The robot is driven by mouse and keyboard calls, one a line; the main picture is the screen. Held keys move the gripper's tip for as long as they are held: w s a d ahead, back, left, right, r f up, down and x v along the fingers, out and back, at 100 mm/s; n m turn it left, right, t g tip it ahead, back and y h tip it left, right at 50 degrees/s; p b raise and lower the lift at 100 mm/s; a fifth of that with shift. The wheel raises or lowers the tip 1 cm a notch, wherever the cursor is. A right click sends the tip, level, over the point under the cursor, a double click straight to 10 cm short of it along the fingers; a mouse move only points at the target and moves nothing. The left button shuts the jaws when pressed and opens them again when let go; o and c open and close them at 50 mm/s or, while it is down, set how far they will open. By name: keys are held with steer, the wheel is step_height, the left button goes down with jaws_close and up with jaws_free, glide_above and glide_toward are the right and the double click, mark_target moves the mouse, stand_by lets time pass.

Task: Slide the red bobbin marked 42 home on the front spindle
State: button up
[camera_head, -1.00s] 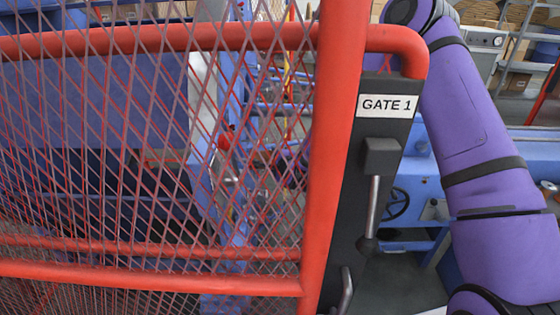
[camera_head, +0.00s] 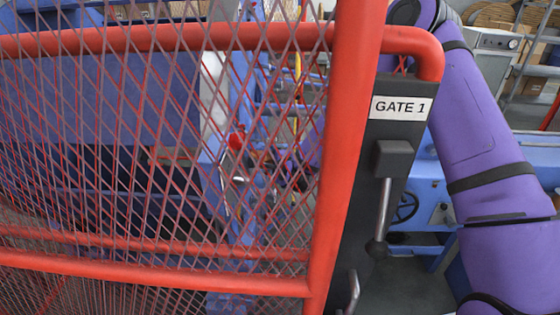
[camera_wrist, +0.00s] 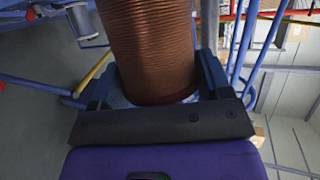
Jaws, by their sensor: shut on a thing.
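In the wrist view, a copper-brown wound bobbin (camera_wrist: 150,45) rises between the fingers of my gripper (camera_wrist: 157,75). The gripper is shut on it, with the dark palm across its near end. The front spindle cannot be made out. In the head view, the mesh hides most of the machine, and my gripper and the bobbin cannot be picked out behind it.
A red mesh gate (camera_head: 340,150) with a GATE 1 sign (camera_head: 401,108) and a latch lever (camera_head: 384,215) fills the near side in the head view. Behind it stands a blue machine frame (camera_head: 270,110). In the wrist view, blue and yellow tubes (camera_wrist: 92,75) run close by.

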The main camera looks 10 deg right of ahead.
steer(key=shift+w+a, duration=0.25)
steer(key=shift+a, duration=0.8)
steer(key=o, duration=1.6)
steer(key=shift+c, duration=0.2)
steer(key=shift+s, duration=0.1)
steer(key=v, duration=0.9)
steer(key=shift+d, duration=0.1)
